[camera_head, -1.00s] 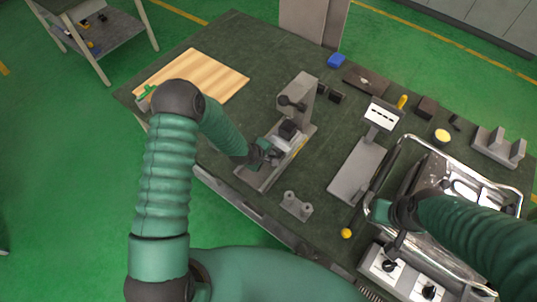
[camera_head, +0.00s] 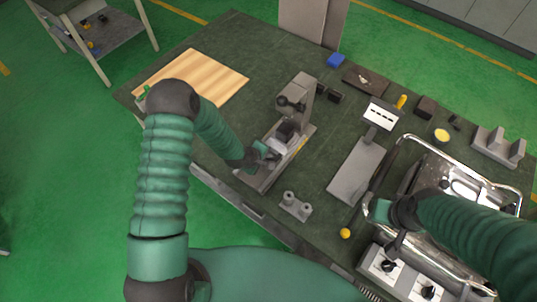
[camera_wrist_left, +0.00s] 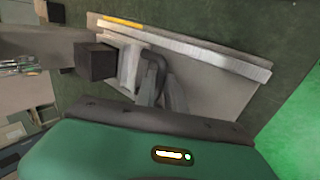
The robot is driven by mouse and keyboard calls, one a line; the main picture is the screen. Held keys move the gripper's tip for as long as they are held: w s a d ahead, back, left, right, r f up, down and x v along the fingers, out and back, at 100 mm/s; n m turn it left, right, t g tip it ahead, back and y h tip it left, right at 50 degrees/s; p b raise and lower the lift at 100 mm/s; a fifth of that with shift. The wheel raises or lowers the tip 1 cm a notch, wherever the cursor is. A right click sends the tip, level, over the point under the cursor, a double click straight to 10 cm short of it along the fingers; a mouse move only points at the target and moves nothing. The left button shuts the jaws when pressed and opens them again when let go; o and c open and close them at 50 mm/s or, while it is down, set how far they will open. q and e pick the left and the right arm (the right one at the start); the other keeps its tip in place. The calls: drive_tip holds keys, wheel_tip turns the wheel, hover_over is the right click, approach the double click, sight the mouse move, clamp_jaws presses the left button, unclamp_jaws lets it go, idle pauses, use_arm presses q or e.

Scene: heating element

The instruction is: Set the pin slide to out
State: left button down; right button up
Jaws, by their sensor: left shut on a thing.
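The pin slide fixture is a grey base (camera_head: 253,181) with an upright column (camera_head: 303,92) and a black block (camera_head: 286,131) on its carriage, standing near the table's front edge. My left gripper (camera_head: 270,156) is at the near side of the carriage. In the left wrist view, the gripper's fingers (camera_wrist_left: 166,92) are shut on a dark bent handle (camera_wrist_left: 153,62) next to the pale carriage plate (camera_wrist_left: 129,64). The black block also shows there (camera_wrist_left: 96,62). My right gripper (camera_head: 388,211) is at the metal-railed case on the right; its fingers are too small to judge.
A small grey two-post block (camera_head: 296,206) stands right of the fixture. A grey stand with a white panel (camera_head: 382,114) is farther right. The railed metal case (camera_head: 456,178) and a knob box (camera_head: 402,272) crowd the right. A wooden board (camera_head: 215,78) lies at the back left.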

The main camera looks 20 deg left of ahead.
use_arm(q)
drive_tip(key=s+a, duration=0.1)
drive_tip(key=s, duration=0.2)
drive_tip(key=s+a, duration=0.1)
drive_tip(key=s, duration=0.3)
drive_tip(key=s+a+p, duration=0.1)
drive_tip(key=s+a, duration=0.1)
drive_tip(key=s, duration=0.1)
drive_tip(key=shift+s+a+r, duration=0.1)
drive_tip(key=shift+s, duration=0.05)
drive_tip(key=c, duration=1.8)
unclamp_jaws()
drive_tip(key=o, duration=0.4)
drive_tip(key=p+v, duration=0.9)
drive_tip(key=v, duration=0.7)
drive_tip(key=shift+s+r+p, duration=0.25)
drive_tip(key=shift+r+p, duration=0.05)
drive_tip(key=shift+p, duration=0.05)
